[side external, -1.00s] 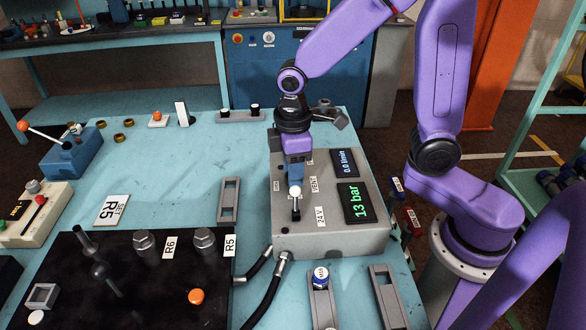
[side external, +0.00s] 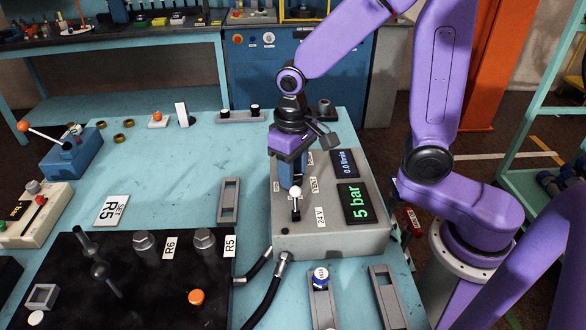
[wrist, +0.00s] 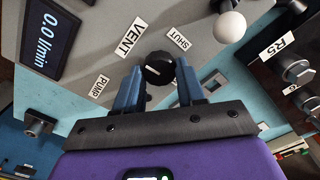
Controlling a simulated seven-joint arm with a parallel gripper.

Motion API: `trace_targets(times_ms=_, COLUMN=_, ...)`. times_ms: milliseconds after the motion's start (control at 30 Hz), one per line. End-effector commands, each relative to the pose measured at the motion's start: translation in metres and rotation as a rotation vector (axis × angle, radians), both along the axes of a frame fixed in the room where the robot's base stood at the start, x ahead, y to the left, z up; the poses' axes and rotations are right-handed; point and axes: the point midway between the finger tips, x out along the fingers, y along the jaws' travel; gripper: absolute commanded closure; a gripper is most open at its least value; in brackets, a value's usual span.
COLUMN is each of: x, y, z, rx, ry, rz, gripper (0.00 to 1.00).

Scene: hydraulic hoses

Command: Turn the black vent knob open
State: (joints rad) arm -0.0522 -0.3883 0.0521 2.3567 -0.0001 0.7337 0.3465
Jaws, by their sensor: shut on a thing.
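The black vent knob (wrist: 158,70) is round with a pale pointer line and sits between my fingertips in the wrist view. My gripper (wrist: 157,86) has its blue fingers shut on the knob's sides. In the side external view my gripper (side external: 291,180) is over the grey control box (side external: 335,245) and hides the knob. The pressure display (side external: 360,203) reads 5 bar and the flow display (side external: 344,163) reads 0.0 l/min.
A white-tipped lever (side external: 296,192) stands on the box close to my gripper. Black hoses (side external: 268,292) run from the box's front to a dark panel (side external: 110,300) with fittings. The bench (side external: 170,185) left of the box is mostly clear.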

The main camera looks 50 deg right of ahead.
Motion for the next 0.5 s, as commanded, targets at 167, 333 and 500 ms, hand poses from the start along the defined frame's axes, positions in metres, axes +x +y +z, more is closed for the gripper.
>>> trace_targets(times_ms=167, x=0.0007, y=0.0003, z=0.0012, rx=0.001, ry=-0.003, rz=-0.069, gripper=0.91)
trace_targets(times_ms=333, x=0.0009, y=0.0002, z=0.0013, rx=0.002, ry=-0.004, rz=-0.101, gripper=0.91)
trace_targets(times_ms=500, x=0.001, y=0.0001, z=0.0013, rx=0.002, ry=-0.004, rz=-0.113, gripper=0.91)
